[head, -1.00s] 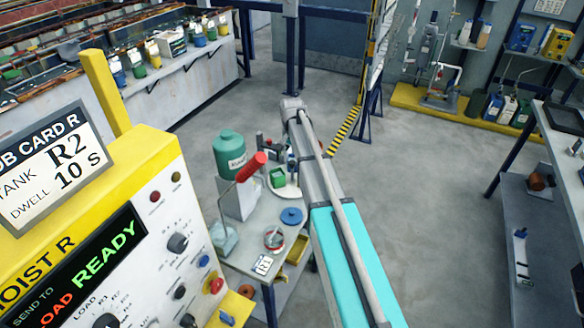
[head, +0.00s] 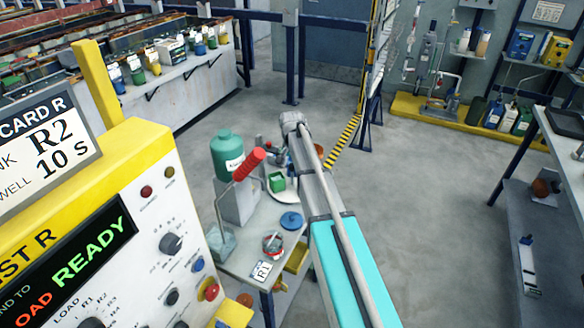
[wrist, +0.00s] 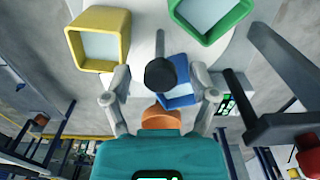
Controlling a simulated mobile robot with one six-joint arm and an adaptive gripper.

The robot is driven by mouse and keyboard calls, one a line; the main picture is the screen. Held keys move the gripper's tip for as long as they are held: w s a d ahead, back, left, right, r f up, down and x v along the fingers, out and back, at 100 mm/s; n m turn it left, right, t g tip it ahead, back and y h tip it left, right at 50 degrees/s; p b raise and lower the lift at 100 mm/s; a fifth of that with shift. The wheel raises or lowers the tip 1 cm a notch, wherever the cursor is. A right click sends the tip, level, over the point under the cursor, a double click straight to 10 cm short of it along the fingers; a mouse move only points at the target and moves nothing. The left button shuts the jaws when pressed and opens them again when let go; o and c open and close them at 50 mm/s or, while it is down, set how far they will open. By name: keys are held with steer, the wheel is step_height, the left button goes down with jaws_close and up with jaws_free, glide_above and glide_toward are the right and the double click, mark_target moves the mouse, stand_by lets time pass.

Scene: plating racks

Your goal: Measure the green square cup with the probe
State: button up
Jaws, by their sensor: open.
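The green square cup (head: 277,182) stands on a white round plate (head: 288,198) on the small bench in the head view. In the wrist view the green cup (wrist: 208,20) is at the top right, cut by the frame edge, with pale contents. My gripper (wrist: 160,74) is open, a finger on each side. A dark round-ended rod (wrist: 160,75), perhaps the probe, shows between the fingers; I cannot tell whether they touch it. The gripper is hidden behind my arm in the head view.
In the wrist view a yellow square cup (wrist: 122,25) is at the top left and a blue square cup (wrist: 178,98) lies behind the rod. A control panel (head: 150,200) stands close at left.

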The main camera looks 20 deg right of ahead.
jaws_close()
